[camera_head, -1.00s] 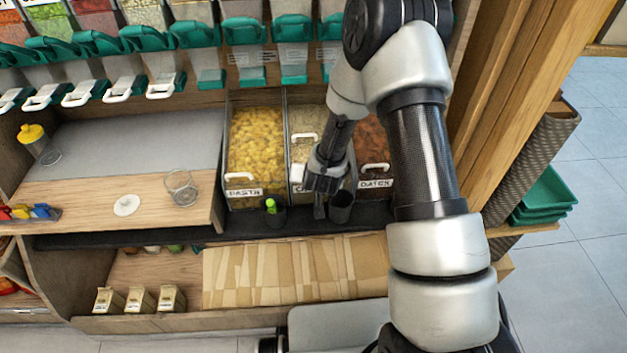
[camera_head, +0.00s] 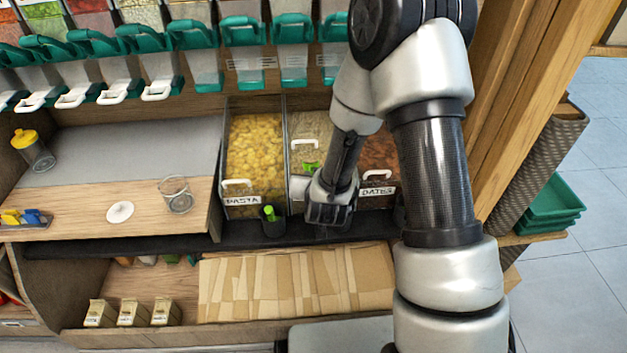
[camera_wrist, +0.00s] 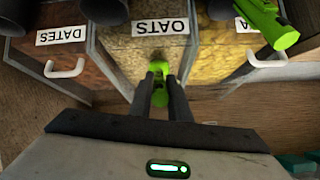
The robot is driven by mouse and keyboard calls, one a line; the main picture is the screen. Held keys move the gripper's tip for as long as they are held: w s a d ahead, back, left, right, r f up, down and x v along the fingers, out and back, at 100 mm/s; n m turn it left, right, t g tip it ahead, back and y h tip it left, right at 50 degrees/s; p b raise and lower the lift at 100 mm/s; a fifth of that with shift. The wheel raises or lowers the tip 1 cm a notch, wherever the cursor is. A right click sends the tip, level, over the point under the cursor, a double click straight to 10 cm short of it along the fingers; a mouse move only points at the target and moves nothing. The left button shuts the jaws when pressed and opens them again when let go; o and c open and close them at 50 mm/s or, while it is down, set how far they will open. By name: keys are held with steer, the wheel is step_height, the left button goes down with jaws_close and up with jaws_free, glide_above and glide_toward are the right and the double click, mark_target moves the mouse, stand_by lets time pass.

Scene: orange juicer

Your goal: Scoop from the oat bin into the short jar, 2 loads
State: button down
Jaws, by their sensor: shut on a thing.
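The oat bin (camera_head: 312,125) stands between the pasta and dates bins in the head view. Its OATS label (camera_wrist: 158,27) reads upside down in the wrist view. My gripper (camera_wrist: 160,80) is shut on a green scoop handle (camera_wrist: 160,96), low in front of the oat bin. In the head view my gripper (camera_head: 328,222) hides its fingertips and most of the scoop; a bit of green (camera_head: 310,168) shows above it. The scoop's bowl and any load cannot be seen. A clear glass jar (camera_head: 175,195), apparently the short jar, stands on the wooden counter at left and looks empty.
A white lid (camera_head: 120,212) lies beside the jar. A dark holder with another green-handled scoop (camera_head: 269,214) stands before the pasta bin (camera_head: 254,150). The dates bin (camera_head: 380,155) is right of the oats. A yellow-topped container (camera_head: 32,148) stands far left.

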steer(key=s+r+t+b, duration=0.1)
steer(key=s+r, duration=0.3)
steer(key=s, duration=0.1)
steer(key=shift+r+t+b, duration=0.3)
steer(key=shift+r+b, duration=0.05)
stand_by(0.3)
steer(key=shift+r+p, duration=0.2)
steer(key=shift+p, duration=0.3)
steer(key=p, duration=0.2)
steer(key=shift+s+r+p, duration=0.25)
steer(key=shift+p, duration=0.15)
steer(key=shift+s+p, duration=0.1)
steer(key=shift+p, duration=0.4)
steer(key=shift+s+r+p, duration=0.1)
steer(key=shift+p, duration=0.3)
